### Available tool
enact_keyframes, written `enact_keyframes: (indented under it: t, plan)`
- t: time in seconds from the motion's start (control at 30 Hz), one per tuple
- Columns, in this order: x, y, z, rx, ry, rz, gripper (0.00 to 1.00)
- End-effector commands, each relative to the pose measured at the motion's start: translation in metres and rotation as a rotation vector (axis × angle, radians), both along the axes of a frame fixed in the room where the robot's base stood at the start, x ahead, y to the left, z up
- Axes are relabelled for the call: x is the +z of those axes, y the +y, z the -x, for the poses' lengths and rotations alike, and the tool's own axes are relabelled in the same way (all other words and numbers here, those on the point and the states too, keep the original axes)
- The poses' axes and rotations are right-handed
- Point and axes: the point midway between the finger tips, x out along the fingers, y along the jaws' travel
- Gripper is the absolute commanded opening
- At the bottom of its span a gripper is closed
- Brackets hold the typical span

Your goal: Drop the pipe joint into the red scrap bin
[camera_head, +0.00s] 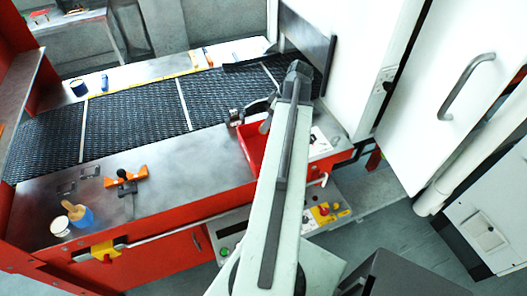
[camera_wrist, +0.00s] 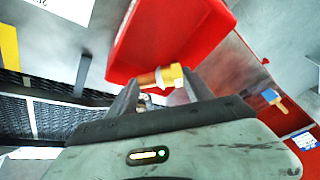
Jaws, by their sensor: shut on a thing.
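The brass-coloured pipe joint (camera_wrist: 166,76) is between the fingertips of my gripper (camera_wrist: 160,88) in the wrist view. My gripper is shut on it, and the fingers hide part of it. The red scrap bin (camera_wrist: 150,45) lies just beyond the joint in that view, and the joint overlaps the bin's near edge in the picture. I cannot tell whether the joint is over the bin's opening. In the head view the red bin (camera_head: 247,150) stands on the metal ledge, partly hidden behind my arm.
A dark mesh belt (camera_head: 130,120) runs behind the ledge. A white cabinet door (camera_head: 440,100) stands at the right.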

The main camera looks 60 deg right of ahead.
Motion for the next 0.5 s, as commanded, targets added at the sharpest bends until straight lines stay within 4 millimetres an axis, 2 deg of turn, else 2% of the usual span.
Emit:
enact_keyframes:
  t: [0.03, 0.2, 0.3, 0.5]
  plan:
    - [-0.015, 0.0, 0.0, 0.0, 0.0, 0.0, 0.09]
    - [-0.038, 0.0, 0.0, 0.001, 0.0, 0.0, 0.09]
    - [-0.045, 0.0, -0.001, 0.001, 0.0, 0.0, 0.09]
    - [-0.043, 0.001, -0.001, 0.001, 0.0, -0.001, 0.09]
